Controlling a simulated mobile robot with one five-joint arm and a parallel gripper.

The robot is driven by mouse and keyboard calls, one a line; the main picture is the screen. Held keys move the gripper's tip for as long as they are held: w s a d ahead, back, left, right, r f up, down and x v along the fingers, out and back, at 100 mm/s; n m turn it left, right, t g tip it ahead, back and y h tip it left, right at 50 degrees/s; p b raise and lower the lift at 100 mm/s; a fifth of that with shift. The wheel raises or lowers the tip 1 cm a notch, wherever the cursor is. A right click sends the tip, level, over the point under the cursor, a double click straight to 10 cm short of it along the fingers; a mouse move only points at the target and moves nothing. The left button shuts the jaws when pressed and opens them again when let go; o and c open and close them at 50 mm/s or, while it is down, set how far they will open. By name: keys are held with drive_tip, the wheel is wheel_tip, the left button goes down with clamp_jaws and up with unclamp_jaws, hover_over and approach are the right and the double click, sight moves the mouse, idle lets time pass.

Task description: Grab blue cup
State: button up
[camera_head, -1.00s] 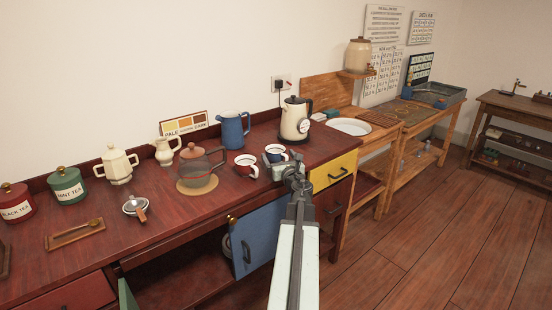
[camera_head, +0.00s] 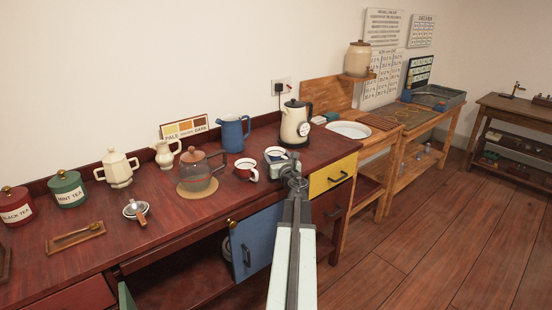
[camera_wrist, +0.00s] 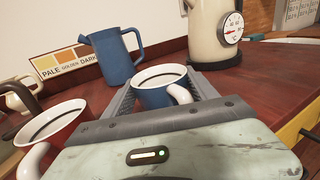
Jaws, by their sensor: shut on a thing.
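The blue cup (camera_wrist: 152,97) has a white rim, a dark drink or dark inside, and a white handle on its right. My gripper (camera_wrist: 165,88) is shut on it, with a grey finger on each side of the cup in the wrist view. In the head view the cup (camera_head: 273,153) shows only in part, because my gripper (camera_head: 283,164) hides its lower side. The cup looks upright. I cannot tell whether it still touches the counter.
A red cup (camera_wrist: 55,131) stands close on the left. A blue jug (camera_head: 233,133) and a cream kettle (camera_head: 296,124) stand behind. A glass teapot (camera_head: 197,172) is further left. The blue cupboard door (camera_head: 254,241) hangs open below the red-brown counter (camera_head: 165,214).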

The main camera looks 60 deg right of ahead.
wheel_tip(320, 180, up, 10)
drive_tip(key=p, duration=0.9)
drive_tip(key=shift+f, duration=0.15)
drive_tip(key=shift+f, duration=0.1)
